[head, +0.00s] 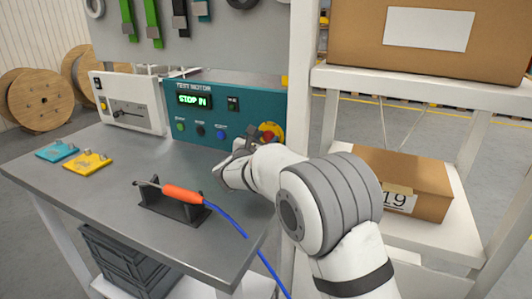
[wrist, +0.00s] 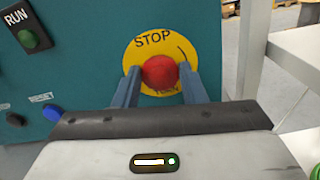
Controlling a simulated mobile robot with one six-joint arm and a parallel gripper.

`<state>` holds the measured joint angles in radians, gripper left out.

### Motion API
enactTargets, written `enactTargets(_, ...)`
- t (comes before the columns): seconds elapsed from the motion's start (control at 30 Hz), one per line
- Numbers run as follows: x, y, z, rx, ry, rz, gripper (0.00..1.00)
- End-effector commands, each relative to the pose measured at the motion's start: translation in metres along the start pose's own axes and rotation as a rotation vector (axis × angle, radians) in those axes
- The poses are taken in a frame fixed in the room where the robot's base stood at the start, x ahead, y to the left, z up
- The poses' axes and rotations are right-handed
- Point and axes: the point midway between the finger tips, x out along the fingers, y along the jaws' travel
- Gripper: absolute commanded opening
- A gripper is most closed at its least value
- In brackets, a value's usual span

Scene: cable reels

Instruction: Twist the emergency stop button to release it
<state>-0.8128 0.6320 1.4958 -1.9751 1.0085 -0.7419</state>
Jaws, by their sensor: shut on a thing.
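The red emergency stop button (wrist: 160,72) sits on a round yellow plate (wrist: 152,42) marked STOP, on the teal test motor panel (head: 220,133). In the head view the button (head: 269,130) shows at the panel's right end, partly hidden by my gripper. My gripper (wrist: 160,80) has one finger on each side of the button and is shut on it. In the head view my gripper (head: 250,140) reaches the panel from the front right. The panel display (head: 194,100) reads "STOP IN".
A green RUN button (wrist: 30,38) and blue RESET button (wrist: 53,113) lie left of the stop button. On the grey bench (head: 105,190) are an orange-handled tool (head: 182,195) on a stand, a white meter box (head: 130,105) and two small plates. A white shelf (head: 420,85) stands at the right.

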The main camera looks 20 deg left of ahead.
Motion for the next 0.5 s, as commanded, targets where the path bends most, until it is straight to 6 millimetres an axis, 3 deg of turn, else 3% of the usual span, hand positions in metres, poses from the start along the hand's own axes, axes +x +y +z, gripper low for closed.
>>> enactTargets(0.03, 0.0, -0.0017, -0.0083, 0.039, -0.001, 0.0, 0.15)
enactTargets(0.5, 0.0001, -0.0019, -0.0034, 0.3, 0.001, 0.0, 0.15)
